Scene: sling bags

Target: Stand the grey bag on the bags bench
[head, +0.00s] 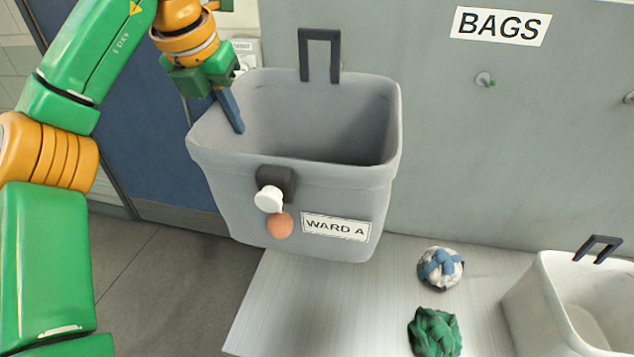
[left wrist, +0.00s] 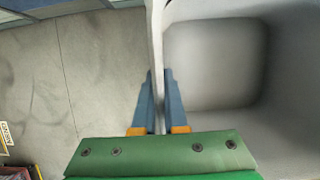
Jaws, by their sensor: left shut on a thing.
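The grey bag (head: 270,200) with a "WARD A" label hangs in the air, upright with a slight tilt, in the head view. My left gripper (head: 236,118) is shut on its left rim, one finger showing inside the bag. In the left wrist view the two fingers (left wrist: 158,105) pinch the thin wall, with the bag's empty-looking inside (left wrist: 215,65) to the right. The bags bench (head: 300,310) is the pale surface below and to the right. The bag covers part of the bench's back left, and I cannot tell the gap between them. My right gripper is not in view.
On the bench lie a grey-white and blue bundle (head: 441,268) and a green bundle (head: 435,332). A white bag (head: 545,300) stands at the right. A wall with a "BAGS" sign (head: 499,26) and a peg (head: 484,80) is behind. The bench's left part is clear.

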